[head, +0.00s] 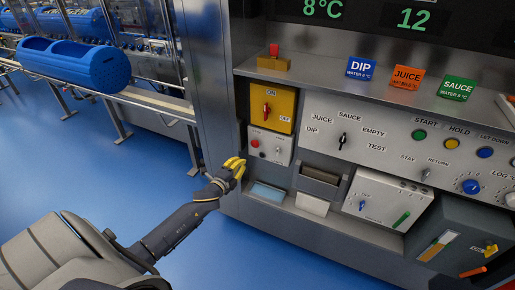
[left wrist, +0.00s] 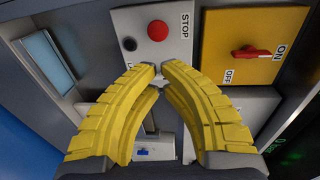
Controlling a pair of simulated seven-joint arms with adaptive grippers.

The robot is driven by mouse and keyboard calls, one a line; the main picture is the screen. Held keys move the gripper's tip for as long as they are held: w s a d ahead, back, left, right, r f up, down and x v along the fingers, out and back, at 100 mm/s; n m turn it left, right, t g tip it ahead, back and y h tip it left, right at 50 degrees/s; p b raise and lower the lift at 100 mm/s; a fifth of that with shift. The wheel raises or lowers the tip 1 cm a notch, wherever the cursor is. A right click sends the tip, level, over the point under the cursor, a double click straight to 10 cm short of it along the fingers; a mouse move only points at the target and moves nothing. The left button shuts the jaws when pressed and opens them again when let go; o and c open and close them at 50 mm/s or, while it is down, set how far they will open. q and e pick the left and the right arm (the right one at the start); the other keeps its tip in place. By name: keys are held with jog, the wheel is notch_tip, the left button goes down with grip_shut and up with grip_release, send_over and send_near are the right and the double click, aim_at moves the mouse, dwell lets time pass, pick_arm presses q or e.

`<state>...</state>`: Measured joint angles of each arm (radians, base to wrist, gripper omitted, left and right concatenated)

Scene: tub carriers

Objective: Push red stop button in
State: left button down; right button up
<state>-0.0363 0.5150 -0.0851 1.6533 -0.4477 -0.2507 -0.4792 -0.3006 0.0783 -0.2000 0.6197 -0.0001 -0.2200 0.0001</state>
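The red stop button (head: 255,143) is on a small light panel (head: 281,146) below the yellow ON/OFF switch plate. In the left wrist view the round red button (left wrist: 158,30) stands beside the word STOP, just beyond my fingertips. My left gripper (head: 239,168) has yellow ribbed fingers and is just left of and below the panel. In the left wrist view its fingertips (left wrist: 159,70) curve together with only a sliver between them, holding nothing. They appear apart from the button. My right gripper is in neither view.
The yellow switch plate (head: 281,107) with a red handle is directly above the stop panel. A steel ledge (head: 330,225) with open slots lies below. A blue tub (head: 75,64) rests on rails at the left. Blue floor (head: 60,150) is clear there.

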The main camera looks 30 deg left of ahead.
aim_at(257, 145)
pick_arm(q)
jog(key=shift+w, duration=0.1)
jog(key=w, duration=0.4)
jog(key=w+f, duration=0.1)
jog(key=w, duration=0.4)
jog(key=w+a, duration=0.1)
jog(key=w, duration=0.3)
jog(key=shift+w+f, duration=0.35)
jog(key=shift+f, duration=0.05)
jog(key=shift+a, duration=0.15)
